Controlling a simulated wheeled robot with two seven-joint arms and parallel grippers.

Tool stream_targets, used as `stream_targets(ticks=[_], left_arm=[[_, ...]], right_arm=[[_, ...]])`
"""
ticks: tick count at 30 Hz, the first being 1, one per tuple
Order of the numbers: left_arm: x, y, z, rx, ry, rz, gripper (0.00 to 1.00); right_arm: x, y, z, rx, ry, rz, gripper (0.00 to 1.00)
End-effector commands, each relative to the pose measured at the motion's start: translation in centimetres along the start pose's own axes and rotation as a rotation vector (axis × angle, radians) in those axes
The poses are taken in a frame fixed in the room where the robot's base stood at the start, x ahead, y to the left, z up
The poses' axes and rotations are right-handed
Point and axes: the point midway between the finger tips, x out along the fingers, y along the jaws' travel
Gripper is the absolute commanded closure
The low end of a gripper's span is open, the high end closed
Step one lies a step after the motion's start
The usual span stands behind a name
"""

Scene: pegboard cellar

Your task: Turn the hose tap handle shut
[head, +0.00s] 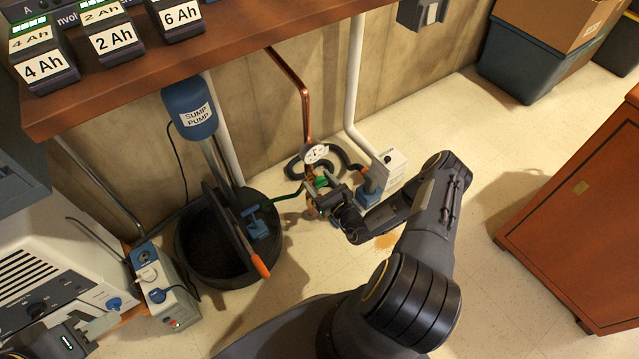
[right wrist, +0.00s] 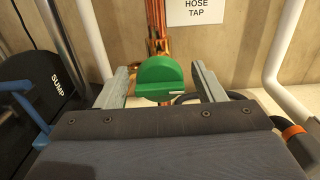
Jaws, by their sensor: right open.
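The green tap handle (head: 320,182) is low on the copper pipe (head: 305,110) by the wall. In the right wrist view the handle (right wrist: 160,75) is a rounded green piece with a bar across its front, lying about level in the picture. My right gripper (head: 328,198) is open around it, one finger on each side. In the right wrist view a narrow gap shows between each finger and the handle. The tap body behind the handle is mostly hidden. My left gripper (head: 92,333) is at the lower left edge, partly cut off; its jaw opening is unclear.
A black sump tub (head: 190,270) with an orange-gripped lever stands left of the tap. A white pipe (head: 354,80) and a white box (head: 392,165) are on the right. The workbench (head: 250,35) overhangs above. A wooden cabinet (head: 580,220) stands far right, with bare floor before it.

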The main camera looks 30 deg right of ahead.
Motion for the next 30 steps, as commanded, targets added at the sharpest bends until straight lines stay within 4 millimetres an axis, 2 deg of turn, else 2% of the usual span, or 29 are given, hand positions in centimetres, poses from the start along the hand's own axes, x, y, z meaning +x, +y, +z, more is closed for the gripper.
stream_targets(ticks=[3, 13, 23, 30], left_arm=[[0.0, 0.0, 0.0, 0.000, 0.000, 0.000, 0.64], [0.0, 0.0, 0.0, 0.000, 0.000, 0.000, 0.64], [-0.4, 0.2, -0.2, 0.000, 0.000, 0.000, 0.64], [-1.4, 0.6, -0.7, 0.000, 0.000, 0.000, 0.64]], right_arm=[[0.0, 0.0, 0.0, 0.000, 0.000, 0.000, 0.38], [0.0, 0.0, 0.0, 0.000, 0.000, 0.000, 0.81], [-0.1, 0.0, 0.1, -0.046, 0.001, 0.001, 0.81], [-0.1, 0.0, 0.2, -0.192, 0.002, 0.000, 0.81]])
